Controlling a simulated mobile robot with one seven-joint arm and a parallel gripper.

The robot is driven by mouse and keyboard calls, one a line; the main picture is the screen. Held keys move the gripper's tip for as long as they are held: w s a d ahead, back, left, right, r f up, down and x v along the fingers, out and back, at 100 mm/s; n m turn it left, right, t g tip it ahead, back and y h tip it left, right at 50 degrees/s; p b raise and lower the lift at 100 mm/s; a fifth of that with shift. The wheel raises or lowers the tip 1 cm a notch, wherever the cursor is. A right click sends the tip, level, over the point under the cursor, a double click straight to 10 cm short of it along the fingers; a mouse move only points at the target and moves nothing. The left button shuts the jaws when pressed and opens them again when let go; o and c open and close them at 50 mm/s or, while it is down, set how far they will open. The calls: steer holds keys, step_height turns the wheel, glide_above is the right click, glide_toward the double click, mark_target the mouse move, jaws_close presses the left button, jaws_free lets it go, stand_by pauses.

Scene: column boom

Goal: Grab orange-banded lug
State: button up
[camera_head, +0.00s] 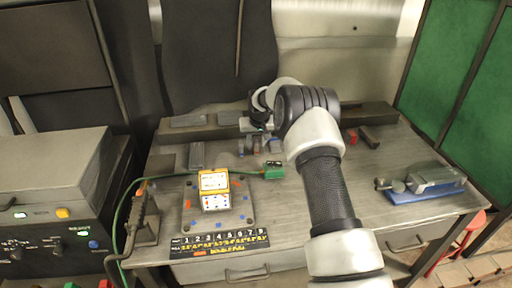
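My arm reaches over the workbench from the lower right. My gripper (258,126) is at its far end, above the back middle of the bench. It is small and dark here, and I cannot see whether its fingers are open. Several small grey and brownish lugs (275,146) stand on the bench just below and beside my gripper. I cannot make out an orange band on any of them. My gripper and arm may hide part of this group.
The workbench (320,233) holds a white box with orange edges (214,181) on a grey plate, a green connector (273,172) on a cable, and a numbered black strip (220,243). A vise-like tool on a blue base (427,191) lies right. A control console (52,195) stands left.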

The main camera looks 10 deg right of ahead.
jaws_close()
steer(key=shift+r, duration=0.2)
